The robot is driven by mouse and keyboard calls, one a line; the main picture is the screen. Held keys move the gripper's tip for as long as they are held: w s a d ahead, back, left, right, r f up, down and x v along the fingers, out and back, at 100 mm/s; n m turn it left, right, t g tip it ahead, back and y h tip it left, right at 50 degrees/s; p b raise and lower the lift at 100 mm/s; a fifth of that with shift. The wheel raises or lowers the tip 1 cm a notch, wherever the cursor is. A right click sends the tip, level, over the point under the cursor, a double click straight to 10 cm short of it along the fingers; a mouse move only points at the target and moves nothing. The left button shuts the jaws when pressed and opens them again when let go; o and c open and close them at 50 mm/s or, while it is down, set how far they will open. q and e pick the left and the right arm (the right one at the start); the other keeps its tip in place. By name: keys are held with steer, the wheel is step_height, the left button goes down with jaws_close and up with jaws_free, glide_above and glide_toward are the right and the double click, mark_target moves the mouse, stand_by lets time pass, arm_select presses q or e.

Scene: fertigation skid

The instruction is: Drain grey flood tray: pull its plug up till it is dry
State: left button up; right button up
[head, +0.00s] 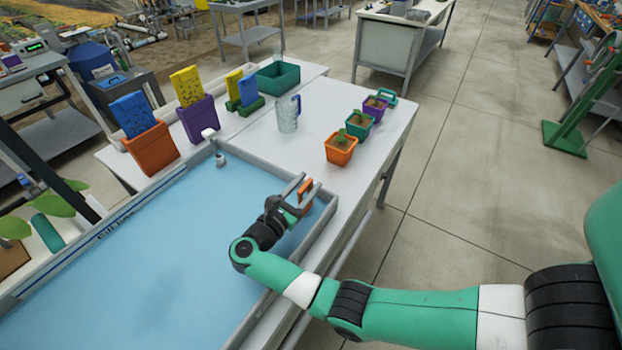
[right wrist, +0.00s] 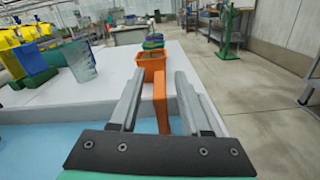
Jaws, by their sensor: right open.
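The grey flood tray (head: 325,222) holds blue water across its floor. An orange upright piece (head: 305,193), which looks like the plug's handle, stands at the tray's far right corner; its lower end is hidden. My right gripper (head: 300,190) is open there, its fingers on either side of the orange piece. In the right wrist view the orange piece (right wrist: 160,100) stands between the two fingers (right wrist: 158,95), with a gap showing on each side. My left gripper is not in view.
A white table holds an orange pot with a seedling (head: 341,149), more small pots behind it, a clear jug (head: 287,115) and a green bin (head: 278,77). A grey spout (head: 219,158) stands at the tray's far edge. Open floor lies to the right.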

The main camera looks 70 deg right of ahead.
steer(key=shift+s+d, duration=0.2)
steer(key=shift+d, duration=0.9)
jaws_close()
stand_by(0.6)
